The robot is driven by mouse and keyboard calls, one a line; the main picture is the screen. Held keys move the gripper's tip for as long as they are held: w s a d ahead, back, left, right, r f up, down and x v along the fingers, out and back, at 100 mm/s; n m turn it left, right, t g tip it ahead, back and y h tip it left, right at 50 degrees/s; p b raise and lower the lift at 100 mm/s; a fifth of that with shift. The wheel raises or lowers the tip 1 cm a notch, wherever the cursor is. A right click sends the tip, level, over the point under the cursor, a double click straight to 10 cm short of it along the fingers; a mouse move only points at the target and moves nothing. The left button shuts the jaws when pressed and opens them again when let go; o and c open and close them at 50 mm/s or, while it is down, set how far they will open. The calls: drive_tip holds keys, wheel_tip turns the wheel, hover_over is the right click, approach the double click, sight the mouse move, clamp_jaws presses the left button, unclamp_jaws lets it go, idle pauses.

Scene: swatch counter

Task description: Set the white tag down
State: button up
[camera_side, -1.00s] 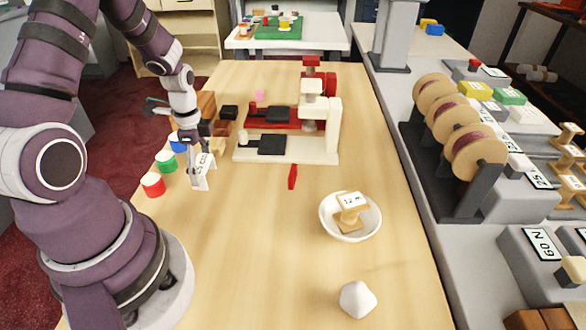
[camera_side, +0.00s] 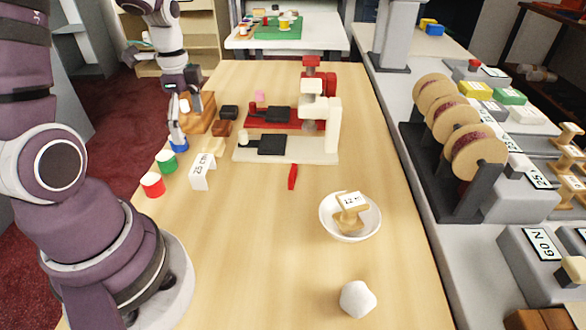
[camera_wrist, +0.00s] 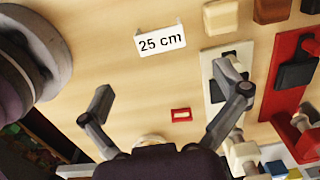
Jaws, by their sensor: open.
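The white tag (camera_side: 201,171), marked "25 cm", stands upright on the wooden table, beside the green and red cylinders. It also shows near the top of the wrist view (camera_wrist: 160,40), clear of my fingers.
A green cylinder (camera_side: 167,161) and a red cylinder (camera_side: 152,184) stand left of the tag. White and red stands (camera_side: 318,151) are to the right. A white bowl (camera_side: 335,229) holds a wooden spool marked "12 m". A white faceted lump (camera_side: 357,299) lies in front. Mid-table is mostly clear.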

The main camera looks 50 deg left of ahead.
drive_tip(key=s+d+r+n+t, duration=0.1)
drive_tip(key=d+r+n+t, duration=0.1)
drive_tip(key=d+r+n, duration=0.2)
drive_tip(key=s+d+r+n+t, duration=0.2)
drive_tip(key=d+r+n, duration=0.3)
drive_tip(key=d, duration=0.5)
drive_tip(key=shift+d+r+t, duration=0.25)
drive_tip(key=shift+r+t, duration=0.15)
drive_tip(key=shift+t, duration=0.4)
